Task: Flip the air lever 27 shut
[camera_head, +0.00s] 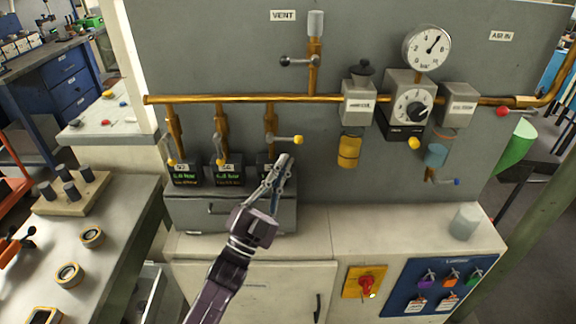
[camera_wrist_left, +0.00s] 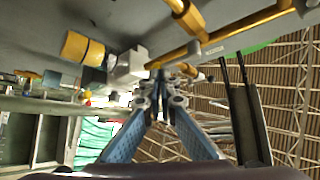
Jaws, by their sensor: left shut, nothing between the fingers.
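Three brass drop pipes hang from the horizontal brass pipe (camera_head: 240,98), each with a small lever above a dark display box. The left lever (camera_head: 170,155) and middle lever (camera_head: 219,152) hang down. The shut blue-grey fingers also show in the left wrist view (camera_wrist_left: 160,92). My right gripper is not in view.
A vent valve (camera_head: 299,61), a gauge (camera_head: 427,48) and regulator blocks (camera_head: 358,103) are on the panel. A grey drawer unit (camera_head: 228,213) is under the displays. A red switch (camera_head: 367,286) is on the cabinet front. The right countertop is mostly clear beside a grey cup (camera_head: 464,222).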

